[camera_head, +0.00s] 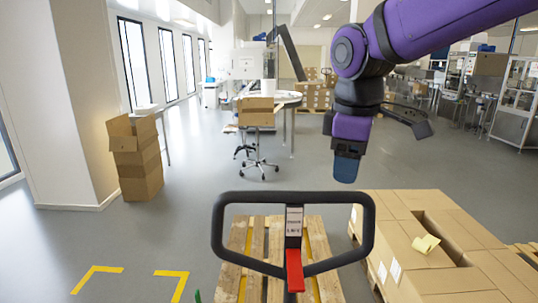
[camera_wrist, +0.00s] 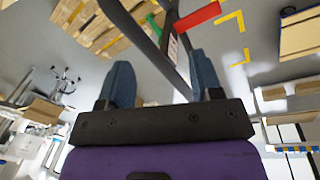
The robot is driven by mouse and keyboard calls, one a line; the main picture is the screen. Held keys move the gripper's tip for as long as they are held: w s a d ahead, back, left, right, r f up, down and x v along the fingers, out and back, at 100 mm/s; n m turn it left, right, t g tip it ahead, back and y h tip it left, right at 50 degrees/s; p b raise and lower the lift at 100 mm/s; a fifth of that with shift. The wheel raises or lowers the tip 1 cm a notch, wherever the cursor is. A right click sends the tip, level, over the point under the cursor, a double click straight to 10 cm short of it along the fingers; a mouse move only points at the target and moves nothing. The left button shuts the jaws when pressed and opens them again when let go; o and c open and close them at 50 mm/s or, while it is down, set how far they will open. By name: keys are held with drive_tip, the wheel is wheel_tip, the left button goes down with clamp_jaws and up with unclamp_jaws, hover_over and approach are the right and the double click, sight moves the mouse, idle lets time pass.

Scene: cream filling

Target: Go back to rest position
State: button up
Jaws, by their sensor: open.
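My gripper (camera_head: 346,170) hangs from my purple arm at the right of the head view, with its fingers pointing down. In the wrist view my gripper (camera_wrist: 162,76) shows its two blue fingers spread wide apart, with nothing between them. In the head view the gripper appears above and behind the right side of a black pallet-jack handle (camera_head: 222,240), apart from the stacked boxes. The handle's red lever (camera_head: 294,270) also shows in the wrist view (camera_wrist: 198,17).
A wooden pallet (camera_head: 257,240) lies behind the handle. More boxes (camera_head: 138,170) stand at left. The grey floor at centre left is clear.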

drive_tip(key=s+d+f+m+t, duration=0.1)
drive_tip(key=s+d+m+t, duration=0.2)
drive_tip(key=s+d+m, duration=0.9)
drive_tip(key=s+d, duration=0.2)
drive_tip(key=d, duration=0.1)
drive_tip(key=shift+s+d+m+t, duration=0.4)
drive_tip(key=shift+w+f, duration=0.1)
